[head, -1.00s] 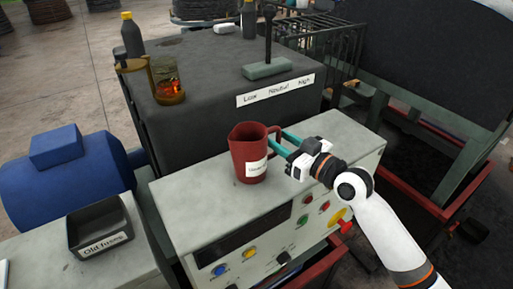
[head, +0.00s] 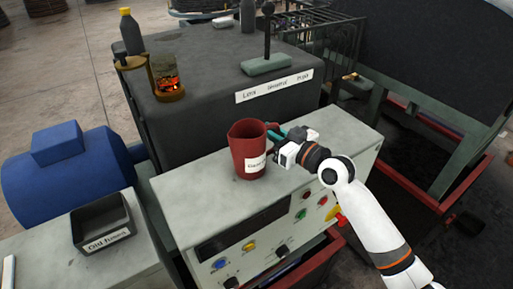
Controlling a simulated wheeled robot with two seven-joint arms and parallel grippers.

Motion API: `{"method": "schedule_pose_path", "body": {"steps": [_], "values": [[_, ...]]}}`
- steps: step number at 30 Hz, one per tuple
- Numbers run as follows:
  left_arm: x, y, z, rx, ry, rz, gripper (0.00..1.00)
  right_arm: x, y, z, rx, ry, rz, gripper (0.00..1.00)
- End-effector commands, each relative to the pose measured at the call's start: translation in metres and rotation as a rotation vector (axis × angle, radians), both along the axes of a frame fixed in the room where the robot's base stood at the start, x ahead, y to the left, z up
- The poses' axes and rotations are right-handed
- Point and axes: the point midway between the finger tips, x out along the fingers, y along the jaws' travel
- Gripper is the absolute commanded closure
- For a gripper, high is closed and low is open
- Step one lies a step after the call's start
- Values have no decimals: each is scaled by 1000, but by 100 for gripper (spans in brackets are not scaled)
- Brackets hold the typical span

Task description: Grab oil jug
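A dark red jug (head: 248,152) with a white label stands upright on the light grey control cabinet top (head: 190,193). Its handle is on the right side and is now mostly hidden by my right gripper. The label's text is too blurred to read for certain. My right gripper (head: 276,134) is at the handle, with its teal fingers right up against the jug's right side. I cannot tell whether the fingers are closed on the handle. My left gripper is out of view.
A dark box (head: 205,120) behind the cabinet carries a lever (head: 267,55), a glass cup with an orange glow (head: 167,78) and a dark bottle (head: 131,34). A labelled black tray (head: 102,224) and a blue motor (head: 65,178) are at left. Buttons line the cabinet front.

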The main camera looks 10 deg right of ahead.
Motion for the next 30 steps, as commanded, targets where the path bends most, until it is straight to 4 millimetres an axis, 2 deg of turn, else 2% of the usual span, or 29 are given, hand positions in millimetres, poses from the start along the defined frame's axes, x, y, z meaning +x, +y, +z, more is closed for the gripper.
{"method": "schedule_pose_path", "body": {"steps": [14, 30], "values": [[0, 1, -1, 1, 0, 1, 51, 0, 0, 12, 2, -5, 1, 100], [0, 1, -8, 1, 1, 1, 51, 0, 0, 65, 2, -7, 1, 100]]}}
